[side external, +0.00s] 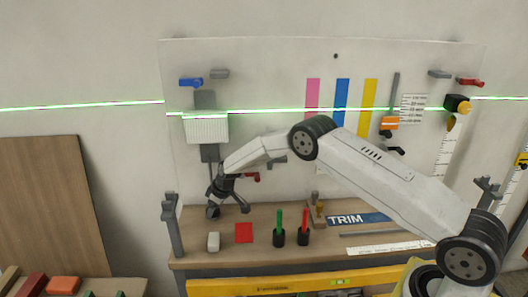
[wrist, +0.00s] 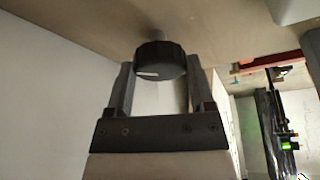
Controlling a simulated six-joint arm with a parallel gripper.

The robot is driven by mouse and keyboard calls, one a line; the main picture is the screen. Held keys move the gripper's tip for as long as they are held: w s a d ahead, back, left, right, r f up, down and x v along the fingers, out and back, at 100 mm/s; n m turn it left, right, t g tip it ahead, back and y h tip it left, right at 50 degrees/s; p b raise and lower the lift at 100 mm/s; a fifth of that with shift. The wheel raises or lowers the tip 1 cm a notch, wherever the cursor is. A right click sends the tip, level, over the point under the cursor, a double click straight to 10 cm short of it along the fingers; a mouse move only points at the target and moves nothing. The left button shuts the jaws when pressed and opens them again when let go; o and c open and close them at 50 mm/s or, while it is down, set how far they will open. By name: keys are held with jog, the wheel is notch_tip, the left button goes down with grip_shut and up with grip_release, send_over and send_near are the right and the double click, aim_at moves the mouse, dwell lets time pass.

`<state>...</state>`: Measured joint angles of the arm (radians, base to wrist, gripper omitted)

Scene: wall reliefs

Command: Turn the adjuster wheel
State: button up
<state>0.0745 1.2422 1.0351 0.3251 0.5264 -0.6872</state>
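A black round wheel (wrist: 161,62) with a white mark on its rim shows in the wrist view, on a short stem from a tan surface. My gripper (wrist: 159,78) has its two grey fingers wide apart, one on each side of the wheel. Whether the fingers touch the wheel I cannot tell. In the side view my gripper (side external: 228,207) points down just above the bench, at its left part. The wheel cannot be made out for sure there, as the gripper covers that spot.
The wooden bench (side external: 300,245) carries a white block (side external: 213,242), a red square (side external: 243,232), and green (side external: 279,230) and red (side external: 304,228) markers in holders. A grey post (side external: 173,225) stands at its left edge. The panel behind has coloured strips and handles.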

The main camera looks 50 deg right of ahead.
jog(key=shift+c, duration=0.9)
jog(key=shift+a+m, duration=0.1)
jog(key=shift+m, duration=0.5)
jog(key=shift+s+a+m+h, duration=0.15)
jog(key=shift+m+h, duration=0.85)
jog(key=shift+m, duration=1)
jog(key=shift+a+f+m+g+h, duration=0.15)
jog(key=shift+m+h, duration=0.3)
jog(key=shift+m, duration=0.85)
jog(key=shift+r+m+g+h, duration=0.15)
jog(key=shift+m+h, duration=0.3)
jog(key=shift+m, duration=0.85)
jog(key=m, duration=0.1)
jog(key=m+g+h, duration=0.1)
jog(key=m, duration=0.3)
jog(key=shift+w+a+f, duration=0.1)
jog(key=shift+w, duration=0.15)
jog(key=shift+w+m+g+h, duration=0.1)
jog(key=shift+m+g+h, duration=0.5)
jog(key=shift+m, duration=0.9)
jog(key=shift+w+m+g, duration=0.15)
jog(key=shift+m+g, duration=0.25)
jog(key=shift+m, duration=0.5)
jog(key=shift+m, duration=0.3)
